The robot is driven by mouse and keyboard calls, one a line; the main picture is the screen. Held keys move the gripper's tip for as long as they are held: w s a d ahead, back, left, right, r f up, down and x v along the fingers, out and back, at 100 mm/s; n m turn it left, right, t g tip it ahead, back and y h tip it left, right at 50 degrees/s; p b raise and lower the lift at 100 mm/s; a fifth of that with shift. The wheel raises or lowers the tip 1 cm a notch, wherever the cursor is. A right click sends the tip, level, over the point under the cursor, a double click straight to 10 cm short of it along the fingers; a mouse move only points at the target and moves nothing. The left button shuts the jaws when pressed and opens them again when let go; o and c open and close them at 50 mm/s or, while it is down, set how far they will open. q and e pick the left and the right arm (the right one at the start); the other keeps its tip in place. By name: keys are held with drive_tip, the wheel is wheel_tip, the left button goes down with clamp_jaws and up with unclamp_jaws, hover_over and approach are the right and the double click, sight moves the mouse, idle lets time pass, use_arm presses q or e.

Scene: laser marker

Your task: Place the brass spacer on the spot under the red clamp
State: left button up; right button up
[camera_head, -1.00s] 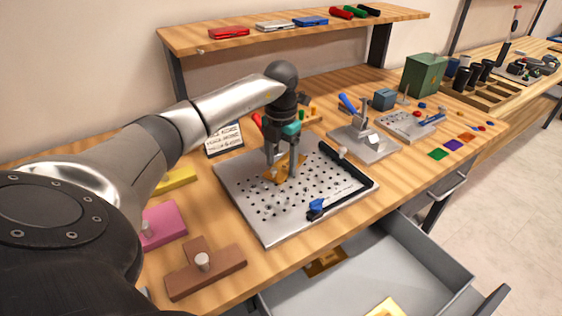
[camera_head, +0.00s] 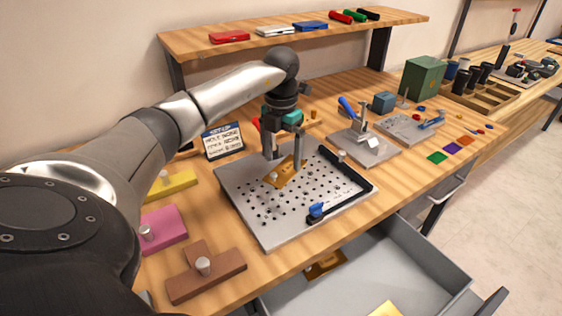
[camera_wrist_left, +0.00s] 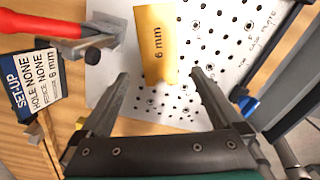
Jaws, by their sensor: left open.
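The brass spacer (camera_head: 281,171), a flat gold plate marked "6 mm", lies at an angle on the perforated metal plate (camera_head: 258,212). It also shows in the left wrist view (camera_wrist_left: 157,45). The red clamp (camera_head: 255,123) stands at the far left of that plate, mostly behind my gripper. In the left wrist view, the red clamp's handle (camera_wrist_left: 38,24) and dark tip are left of the spacer, with its tip beside the spacer, not over it. My left gripper (camera_head: 283,160) is open and empty above the spacer. The spot under the clamp is not clearly visible. My right gripper is not in view.
A black rail with a blue knob (camera_head: 316,209) borders the plate's right side. A set-up card (camera_head: 223,141) stands behind left. Yellow, pink (camera_head: 163,228) and brown (camera_head: 206,272) blocks lie left. An open grey drawer (camera_head: 430,255) with brass pieces is in front.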

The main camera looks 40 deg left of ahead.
sight(281, 174)
use_arm(q)
wheel_tip(281, 174, up, 8)
drive_tip(key=p, duration=0.1)
drive_tip(key=shift+r, duration=0.15)
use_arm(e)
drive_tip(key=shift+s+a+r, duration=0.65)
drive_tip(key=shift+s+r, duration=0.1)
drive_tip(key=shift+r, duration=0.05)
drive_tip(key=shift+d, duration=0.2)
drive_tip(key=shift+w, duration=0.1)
